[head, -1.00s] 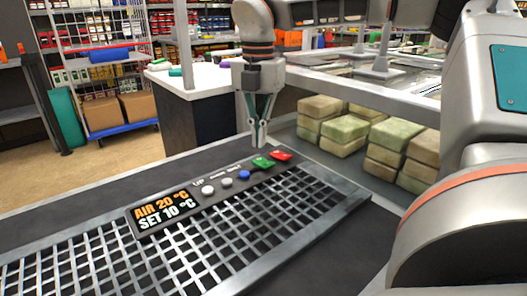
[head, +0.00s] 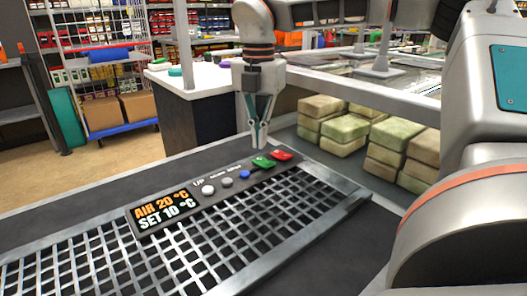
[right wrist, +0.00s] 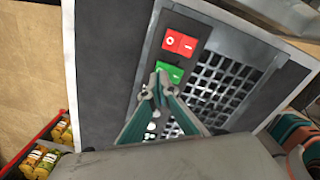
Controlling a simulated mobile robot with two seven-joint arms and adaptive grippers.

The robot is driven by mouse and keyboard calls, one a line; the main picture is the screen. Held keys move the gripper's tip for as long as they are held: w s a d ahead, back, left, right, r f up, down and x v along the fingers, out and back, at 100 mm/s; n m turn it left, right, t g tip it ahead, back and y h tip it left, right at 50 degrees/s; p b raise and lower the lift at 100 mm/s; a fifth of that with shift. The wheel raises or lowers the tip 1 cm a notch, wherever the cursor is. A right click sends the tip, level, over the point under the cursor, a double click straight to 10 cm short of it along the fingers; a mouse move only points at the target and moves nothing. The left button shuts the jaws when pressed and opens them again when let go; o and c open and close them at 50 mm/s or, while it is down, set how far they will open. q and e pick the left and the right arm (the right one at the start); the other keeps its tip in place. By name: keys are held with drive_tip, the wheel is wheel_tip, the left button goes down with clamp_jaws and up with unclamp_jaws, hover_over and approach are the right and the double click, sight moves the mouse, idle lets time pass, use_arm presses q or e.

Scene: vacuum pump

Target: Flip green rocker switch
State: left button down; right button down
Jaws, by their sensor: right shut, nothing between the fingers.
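The green rocker switch (head: 264,162) sits near the right end of a dark control panel in the head view. It also shows in the right wrist view (right wrist: 168,72), just beyond my fingertips. A red rocker switch (head: 282,155) sits beside it and shows in the right wrist view (right wrist: 179,42) with white marks. My right gripper (head: 258,144) is shut and empty, pointing down just above the green switch. In the right wrist view its fingertips (right wrist: 160,84) overlap the switch's near edge; I cannot tell whether they touch. My left gripper is not in view.
The panel also holds a display (head: 162,211), a blue button (head: 244,175) and grey-white buttons (head: 208,190). A metal grille (head: 200,240) lies in front. Stacked packages (head: 345,130) stand behind a rail to the right. A white-topped counter (head: 205,80) stands behind.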

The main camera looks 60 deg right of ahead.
sight(260, 159)
drive_tip(key=shift+f, duration=0.95)
idle(0.5)
drive_tip(key=shift+f+b, duration=0.5)
drive_tip(key=shift+f, duration=0.4)
idle(0.3)
drive_tip(key=shift+r+p, duration=0.4)
drive_tip(key=shift+r, duration=1.1)
drive_tip(key=shift+r+p, duration=0.5)
drive_tip(key=shift+r, duration=1.6)
